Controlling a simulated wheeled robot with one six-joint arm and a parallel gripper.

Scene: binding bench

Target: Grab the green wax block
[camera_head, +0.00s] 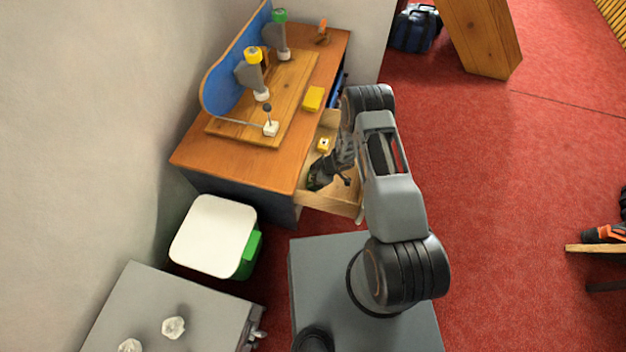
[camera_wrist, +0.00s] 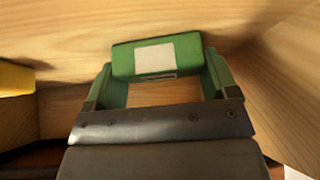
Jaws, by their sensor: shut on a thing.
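The green wax block (camera_wrist: 185,45) has a pale label on its face and sits across the fingertips in the wrist view. My gripper (camera_wrist: 158,68) is shut on it, one green-sided finger at each end. In the head view my gripper (camera_head: 322,178) points down into the open wooden drawer (camera_head: 333,201) of the bench. The block is mostly hidden by the gripper there. I cannot tell whether it touches the drawer floor.
A yellow block (camera_head: 323,145) lies farther back in the drawer, and yellow shows at the left in the wrist view (camera_wrist: 14,78). Drawer walls stand close around my gripper. The bench top (camera_head: 225,165) holds a wooden board, a yellow block (camera_head: 313,98) and clamps.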

